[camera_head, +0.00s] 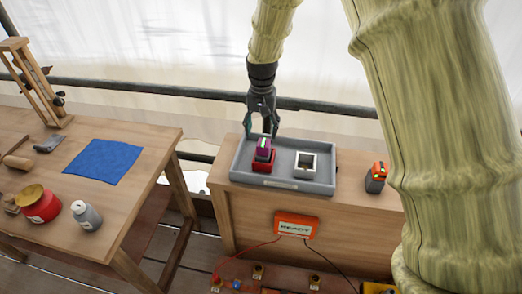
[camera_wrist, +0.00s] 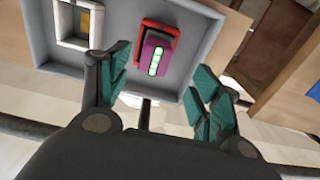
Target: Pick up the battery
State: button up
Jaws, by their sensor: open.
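A purple battery (camera_head: 264,147) with a row of green lights sits in a red holder (camera_head: 262,165) in the grey tray (camera_head: 283,183). In the wrist view the battery (camera_wrist: 157,53) and red holder (camera_wrist: 150,29) lie just beyond my fingertips, between their lines. My gripper (camera_head: 262,127) points down above the tray, close over the battery. Its teal-padded fingers (camera_wrist: 158,88) are spread, with nothing held between them. An orange and black block (camera_head: 376,177), perhaps another battery, stands on the bench right of the tray.
A cream square holder (camera_head: 305,165) with a dark opening sits in the tray, right of the red one. An orange box marked READY (camera_head: 296,225) is on the bench front. The left table (camera_head: 120,200) holds a blue cloth (camera_head: 102,161), a red pot (camera_head: 40,205) and a grey bottle (camera_head: 87,215).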

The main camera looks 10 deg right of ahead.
aim_at(263, 142)
jog(key=shift+s+d+f, duration=0.4)
jog(key=shift+s+f, duration=0.25)
jog(key=shift+w+d+f+p, duration=0.15)
jog(key=shift+w+f, duration=0.2)
jog(key=shift+f, duration=0.2)
jog(key=shift+w+a+f+p, duration=0.15)
jog(key=shift+w+f, duration=0.15)
jog(key=shift+f, duration=0.2)
jog(key=shift+w+f, duration=0.15)
jog(key=shift+f, duration=0.05)
jog(key=shift+s+f+p, duration=0.15)
jog(key=shift+s+p, duration=0.15)
jog(key=shift+p, duration=0.2)
jog(key=shift+f, duration=0.35)
jog(key=shift+w+f+p, duration=0.2)
jog(key=shift+f+p, duration=0.15)
jog(key=shift+f, duration=0.25)
jog(key=shift+w+f+p, duration=0.2)
jog(key=shift+f+p, duration=0.1)
jog(key=shift+f, duration=0.25)
jog(key=shift+s+f, duration=0.15)
jog(key=shift+f, duration=0.5)
jog(key=shift+c, duration=0.4)
